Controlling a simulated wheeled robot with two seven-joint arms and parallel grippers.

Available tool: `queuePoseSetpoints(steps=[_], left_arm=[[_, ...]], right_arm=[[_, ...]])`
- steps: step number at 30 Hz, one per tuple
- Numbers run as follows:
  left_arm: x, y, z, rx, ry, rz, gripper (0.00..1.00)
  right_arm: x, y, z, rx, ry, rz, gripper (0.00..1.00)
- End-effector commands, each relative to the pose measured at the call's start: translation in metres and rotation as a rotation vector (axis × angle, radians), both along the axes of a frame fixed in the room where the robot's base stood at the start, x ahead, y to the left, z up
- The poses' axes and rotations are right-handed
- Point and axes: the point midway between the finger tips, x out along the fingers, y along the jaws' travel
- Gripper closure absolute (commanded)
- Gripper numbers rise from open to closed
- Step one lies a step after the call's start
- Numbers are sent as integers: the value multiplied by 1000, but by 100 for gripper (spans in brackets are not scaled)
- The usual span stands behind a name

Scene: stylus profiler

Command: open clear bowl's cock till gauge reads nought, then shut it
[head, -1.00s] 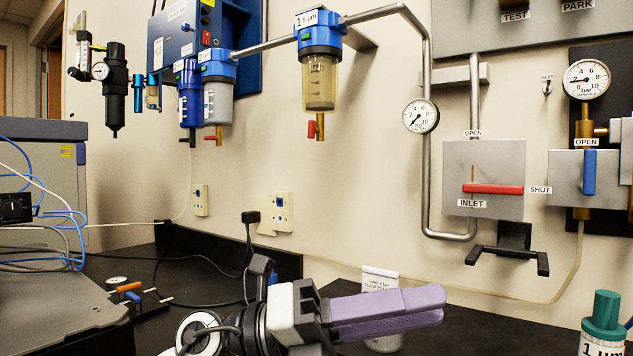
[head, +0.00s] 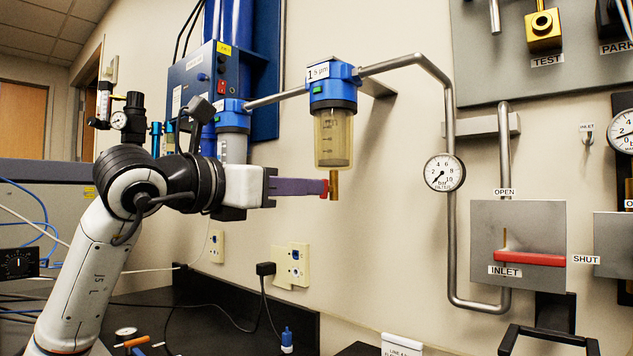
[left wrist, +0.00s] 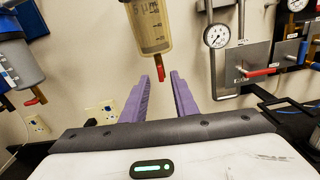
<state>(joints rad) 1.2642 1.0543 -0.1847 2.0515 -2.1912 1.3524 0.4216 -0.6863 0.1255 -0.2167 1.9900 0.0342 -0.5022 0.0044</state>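The clear bowl (head: 333,138) is a yellowish see-through filter cup under a blue head marked 5 µm. A brass drain cock (head: 334,183) hangs below it, with a red handle (head: 325,188). My left gripper (head: 321,187) is at that handle in the head view. In the left wrist view its two purple fingers (left wrist: 160,76) are apart, with the red handle (left wrist: 162,74) between or just beyond their tips; contact cannot be told. The filter gauge (head: 443,172) has its needle at lower left, near the low end; the exact reading is too small. My right gripper is not in view.
A grey filter bowl (head: 233,146) hangs just behind my left wrist. A steel pipe (head: 450,110) runs right and down past the gauge to the inlet panel (head: 518,218), whose red lever (head: 530,258) points to SHUT.

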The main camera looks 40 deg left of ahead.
Motion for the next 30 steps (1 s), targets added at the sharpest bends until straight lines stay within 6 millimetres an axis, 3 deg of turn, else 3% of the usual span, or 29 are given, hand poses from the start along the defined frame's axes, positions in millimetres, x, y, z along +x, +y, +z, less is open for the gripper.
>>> queuePoseSetpoints(steps=[7, 19, 24, 30], left_arm=[[37, -3, 1, -2, 1, -2, 73], [46, -4, -1, 0, 0, -1, 73], [45, -4, 0, 0, 0, -1, 100], [45, -4, 0, 3, 0, -1, 100]], right_arm=[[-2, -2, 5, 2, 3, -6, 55], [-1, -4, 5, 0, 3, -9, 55], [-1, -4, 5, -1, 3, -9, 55], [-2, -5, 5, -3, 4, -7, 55]])
